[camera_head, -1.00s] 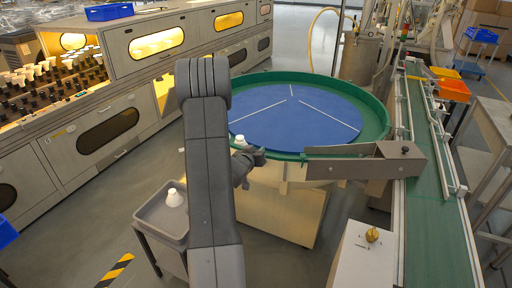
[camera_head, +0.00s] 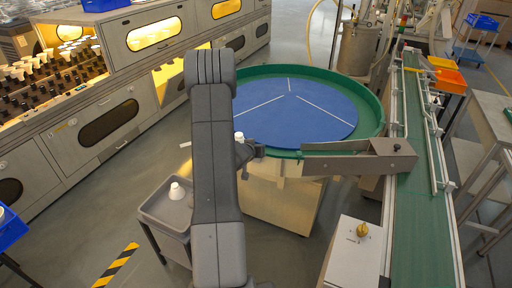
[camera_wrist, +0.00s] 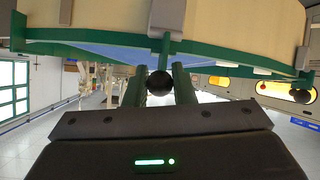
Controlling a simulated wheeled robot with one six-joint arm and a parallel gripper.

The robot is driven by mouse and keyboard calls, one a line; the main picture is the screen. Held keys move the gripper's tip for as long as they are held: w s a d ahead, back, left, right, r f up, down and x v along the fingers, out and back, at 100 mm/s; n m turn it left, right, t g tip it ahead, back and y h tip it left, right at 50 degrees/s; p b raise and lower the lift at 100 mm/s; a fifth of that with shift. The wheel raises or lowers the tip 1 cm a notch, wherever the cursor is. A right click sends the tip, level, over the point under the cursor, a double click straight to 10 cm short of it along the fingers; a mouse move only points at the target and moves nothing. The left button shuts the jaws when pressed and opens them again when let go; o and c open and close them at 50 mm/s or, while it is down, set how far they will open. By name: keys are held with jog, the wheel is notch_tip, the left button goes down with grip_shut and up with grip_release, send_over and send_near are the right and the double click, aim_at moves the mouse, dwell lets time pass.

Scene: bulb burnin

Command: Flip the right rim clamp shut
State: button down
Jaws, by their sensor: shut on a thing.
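In the wrist view my gripper (camera_wrist: 159,95) has its two dark green fingers on either side of a black ball knob (camera_wrist: 159,82). It is shut on this knob, at the end of a green lever (camera_wrist: 165,48) on the turntable's rim. I take this to be the right rim clamp; its latch is hard to make out. In the head view my gripper (camera_head: 249,152) is at the near-left rim of the round table, partly hidden by my arm. The green rim (camera_head: 372,92) surrounds a blue disc (camera_head: 290,108). Another dark knob (camera_wrist: 301,95) shows at the right of the wrist view.
A metal guide (camera_head: 360,160) runs from the rim to the green conveyor (camera_head: 425,190). A grey tray (camera_head: 160,207) with a white piece (camera_head: 177,190) stands left of my arm. A pedestal (camera_head: 350,250) with a brass piece (camera_head: 362,230) stands at front right.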

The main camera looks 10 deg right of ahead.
jog(key=c, duration=1.3)
grip_release()
jog(key=shift+o, duration=0.2)
jog(key=b+v, duration=0.1)
jog(key=v, duration=1.2)
jog(key=shift+s+a+r, duration=0.2)
jog(key=shift+s+r, duration=0.05)
jog(key=shift+r, duration=0.05)
jog(key=shift+w, duration=0.1)
jog(key=p+x, duration=0.1)
jog(key=x, duration=1.2)
jog(key=shift+w+d+f, duration=0.2)
jog(key=shift+f, duration=0.15)
